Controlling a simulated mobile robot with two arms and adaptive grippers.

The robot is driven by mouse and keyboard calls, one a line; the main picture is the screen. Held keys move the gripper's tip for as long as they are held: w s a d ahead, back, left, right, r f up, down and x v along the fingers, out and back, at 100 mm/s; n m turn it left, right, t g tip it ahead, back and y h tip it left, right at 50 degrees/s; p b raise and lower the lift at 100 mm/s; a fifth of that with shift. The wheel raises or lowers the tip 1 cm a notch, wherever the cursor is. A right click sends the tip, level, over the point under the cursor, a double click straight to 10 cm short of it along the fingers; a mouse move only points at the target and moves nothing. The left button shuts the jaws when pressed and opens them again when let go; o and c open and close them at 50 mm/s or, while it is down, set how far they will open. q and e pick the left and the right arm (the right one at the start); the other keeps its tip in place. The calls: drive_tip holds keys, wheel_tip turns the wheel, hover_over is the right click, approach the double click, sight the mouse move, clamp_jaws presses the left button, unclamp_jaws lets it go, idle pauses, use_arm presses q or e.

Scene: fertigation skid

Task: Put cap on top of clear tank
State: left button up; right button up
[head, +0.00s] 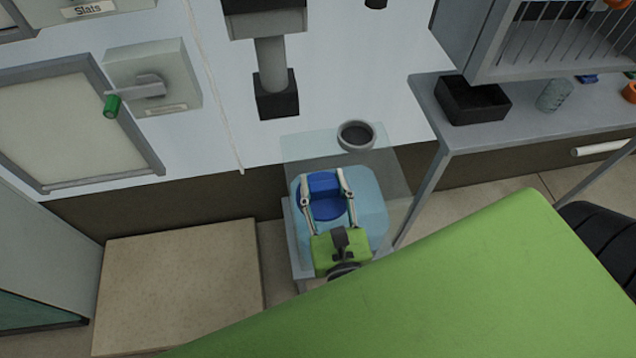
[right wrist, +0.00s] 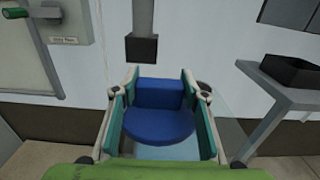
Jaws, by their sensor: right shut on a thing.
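The cap is a blue disc with a raised block on it (head: 324,203); it also shows in the right wrist view (right wrist: 159,122). My right gripper (head: 325,178) is shut on the cap's raised block, one finger on each side. The clear tank (head: 376,218) is a see-through pale blue box below the cap in the head view. The cap appears over the tank's top; whether it touches the tank I cannot tell. A grey round opening or ring (head: 356,136) shows at the tank's back. My left gripper is not in view.
A grey bench (head: 470,136) to the right holds a black bin (head: 472,100) and a clear jar (head: 554,95). A wall switch with a green handle (head: 112,105) is at left. A black-ended pipe (head: 276,95) hangs behind the tank. A beige block (head: 180,285) stands left on the floor.

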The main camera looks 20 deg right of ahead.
drive_tip(key=shift+s+a+f, duration=0.1)
drive_tip(key=shift+s+a, duration=0.45)
drive_tip(key=shift+a, duration=0.15)
drive_tip(key=w+d+f, duration=0.1)
drive_tip(key=w+f, duration=0.1)
drive_tip(key=w, duration=0.1)
drive_tip(key=w+d+f, duration=0.2)
drive_tip(key=w+f, duration=0.1)
drive_tip(key=w, duration=0.1)
drive_tip(key=w+d+f, duration=0.1)
drive_tip(key=w+f, duration=0.2)
drive_tip(key=w, duration=0.1)
drive_tip(key=shift+w+d+f, duration=0.25)
drive_tip(key=shift+d, duration=0.1)
drive_tip(key=shift+w+d+f, duration=0.15)
drive_tip(key=shift+w+f, duration=0.25)
drive_tip(key=shift+f, duration=0.1)
drive_tip(key=shift+w+f, duration=0.15)
drive_tip(key=shift+f, duration=1.55)
